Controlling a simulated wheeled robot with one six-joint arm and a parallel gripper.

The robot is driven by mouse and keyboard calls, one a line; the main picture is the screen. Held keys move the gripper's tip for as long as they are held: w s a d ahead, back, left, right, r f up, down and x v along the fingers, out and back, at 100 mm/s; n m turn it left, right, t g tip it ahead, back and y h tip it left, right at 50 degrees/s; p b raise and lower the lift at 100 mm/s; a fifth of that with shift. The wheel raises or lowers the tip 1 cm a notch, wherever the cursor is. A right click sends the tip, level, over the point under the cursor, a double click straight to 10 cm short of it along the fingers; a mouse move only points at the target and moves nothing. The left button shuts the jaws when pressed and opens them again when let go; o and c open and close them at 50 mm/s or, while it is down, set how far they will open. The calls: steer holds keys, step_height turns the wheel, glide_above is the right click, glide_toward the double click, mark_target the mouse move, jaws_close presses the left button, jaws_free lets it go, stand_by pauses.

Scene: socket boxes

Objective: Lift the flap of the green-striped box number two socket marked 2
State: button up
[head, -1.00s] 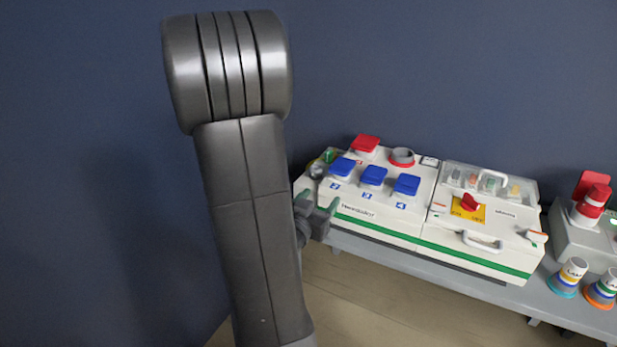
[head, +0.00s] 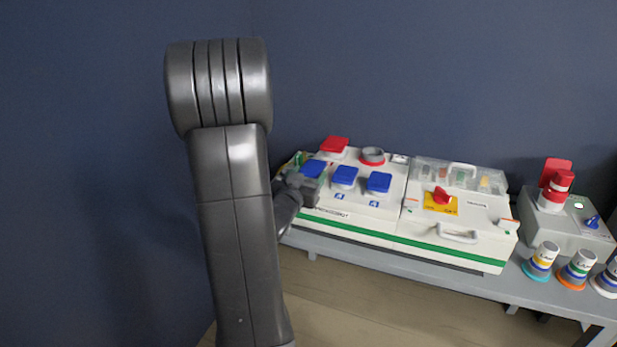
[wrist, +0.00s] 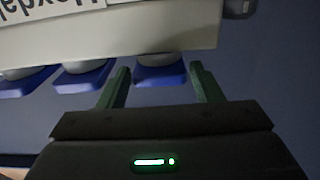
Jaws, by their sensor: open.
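The white green-striped box (head: 400,238) stands on a grey bench. Its socket 2 flap (head: 313,168) is the leftmost of three blue flaps in the front row and looks closed. Its number label is hidden behind my gripper (head: 306,182), which is just in front of it. In the wrist view the box appears upside down, and the socket 2 flap (wrist: 160,74) lies between the green fingertips of my gripper (wrist: 159,66). The fingers are open, with a gap showing on both sides of the flap. I cannot tell whether either finger touches it.
Two blue flaps, socket 3 (head: 344,176) and socket 4 (head: 379,182), sit to the right. A red flap (head: 334,145) and a grey round socket (head: 372,155) are behind. A red switch (head: 441,196) and a handle (head: 458,236) are on the box's right part.

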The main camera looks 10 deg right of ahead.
steer(key=shift+w+d, duration=0.25)
steer(key=shift+w, duration=0.1)
steer(key=shift+c, duration=0.4)
steer(key=c, duration=1.1)
steer(key=shift+r, duration=0.1)
steer(key=shift+r+p, duration=0.1)
steer(key=shift+p, duration=0.25)
